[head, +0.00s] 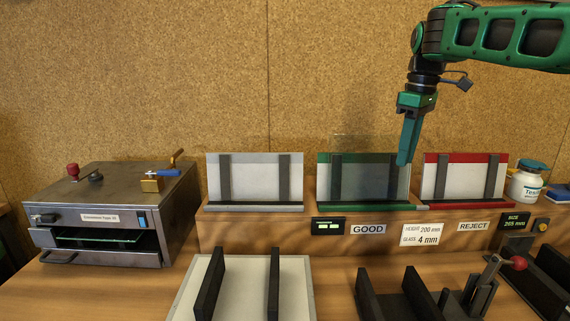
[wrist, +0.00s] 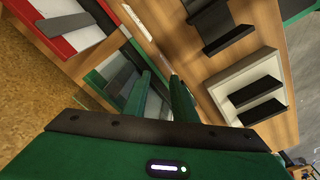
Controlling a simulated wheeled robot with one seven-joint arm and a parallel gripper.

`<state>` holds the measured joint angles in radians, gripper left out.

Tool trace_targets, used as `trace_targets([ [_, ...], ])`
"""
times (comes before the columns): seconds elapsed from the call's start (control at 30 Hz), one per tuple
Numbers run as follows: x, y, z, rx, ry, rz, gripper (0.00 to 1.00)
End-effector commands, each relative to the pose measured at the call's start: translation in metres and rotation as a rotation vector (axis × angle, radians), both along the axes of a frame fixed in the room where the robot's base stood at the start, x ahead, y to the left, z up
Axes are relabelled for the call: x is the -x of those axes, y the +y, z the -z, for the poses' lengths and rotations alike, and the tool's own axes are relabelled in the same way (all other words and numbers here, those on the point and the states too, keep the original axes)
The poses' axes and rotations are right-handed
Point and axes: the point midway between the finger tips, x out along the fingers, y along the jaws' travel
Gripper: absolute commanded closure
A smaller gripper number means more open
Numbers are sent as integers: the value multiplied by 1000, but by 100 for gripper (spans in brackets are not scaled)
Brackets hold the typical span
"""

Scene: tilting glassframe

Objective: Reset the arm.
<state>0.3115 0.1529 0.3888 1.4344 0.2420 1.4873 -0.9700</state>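My gripper (head: 403,160) is green and points down from my arm, which reaches in from the upper right. In the head view its fingertips show in front of the right end of the green GOOD rack (head: 335,206); I cannot tell the depth gap. The wrist view shows the two fingers (wrist: 160,78) apart, with no object clearly visible between them. A clear glass pane (head: 365,146) stands in the green rack and rises above its back. Whether the fingers touch the pane cannot be told.
A grey-white rack (head: 254,206) and a red REJECT rack (head: 430,160) flank the green one on a wooden ledge. A metal machine (head: 115,205) stands left. A white tray (head: 190,290) and a red-knobbed fixture (head: 480,290) are in front. A white bottle (head: 527,187) is far right.

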Motion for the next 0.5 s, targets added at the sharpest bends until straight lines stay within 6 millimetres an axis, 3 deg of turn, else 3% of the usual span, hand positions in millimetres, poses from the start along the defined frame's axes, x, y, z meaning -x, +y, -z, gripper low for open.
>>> trace_targets([
  [0.2, 74, -48, 34, 65, 21, 309, 75],
  [0.5, 191, -101, 95, 88, 37, 747, 75],
])
